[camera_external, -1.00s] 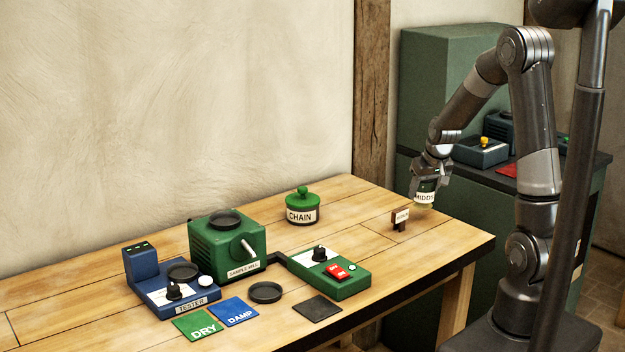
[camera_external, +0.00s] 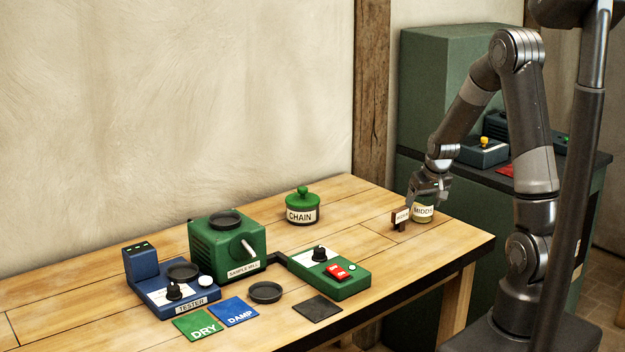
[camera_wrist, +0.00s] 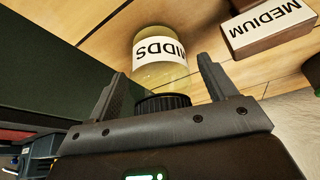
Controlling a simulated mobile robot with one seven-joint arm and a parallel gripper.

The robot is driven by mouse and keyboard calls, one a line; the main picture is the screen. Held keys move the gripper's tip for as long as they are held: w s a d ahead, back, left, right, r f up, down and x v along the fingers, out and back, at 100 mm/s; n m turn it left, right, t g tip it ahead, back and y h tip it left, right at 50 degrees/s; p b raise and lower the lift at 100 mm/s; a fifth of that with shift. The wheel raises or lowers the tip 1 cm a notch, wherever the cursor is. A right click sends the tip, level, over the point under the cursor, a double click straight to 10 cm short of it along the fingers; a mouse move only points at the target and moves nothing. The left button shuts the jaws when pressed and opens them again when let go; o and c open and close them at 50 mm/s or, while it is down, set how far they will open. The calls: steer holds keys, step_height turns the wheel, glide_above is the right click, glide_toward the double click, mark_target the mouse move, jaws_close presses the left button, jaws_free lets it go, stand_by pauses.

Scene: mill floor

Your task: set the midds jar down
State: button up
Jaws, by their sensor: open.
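The midds jar (camera_external: 423,213) stands upright on the far right part of the wooden table, beside a small dark sign block (camera_external: 400,219). In the wrist view the jar (camera_wrist: 158,50) shows a pale glass body, a white MIDDS label and a dark ribbed lid. My gripper (camera_external: 430,192) is right above the jar. In the wrist view my gripper (camera_wrist: 165,82) is open, with one finger on each side of the jar's lid and a gap beside them.
The block reads MEDIUM in the wrist view (camera_wrist: 269,27). A sample mill (camera_external: 228,247), a tester (camera_external: 172,285) and a green switch box (camera_external: 330,273) are farther left. The table's right edge is close to the jar.

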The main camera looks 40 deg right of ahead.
steer(key=v, duration=1.2)
steer(key=s+a+r+n, duration=0.1)
steer(key=s+a+r, duration=0.4)
steer(key=s+a, duration=0.2)
steer(key=s+a+r+n+t+y, duration=0.1)
steer(key=s+a+r+n, duration=0.1)
steer(key=s+a+r, duration=0.3)
steer(key=s+a, duration=0.3)
steer(key=s, duration=0.3)
steer(key=shift+s+n, duration=0.3)
steer(key=shift+s, duration=0.05)
steer(key=shift+a, duration=0.1)
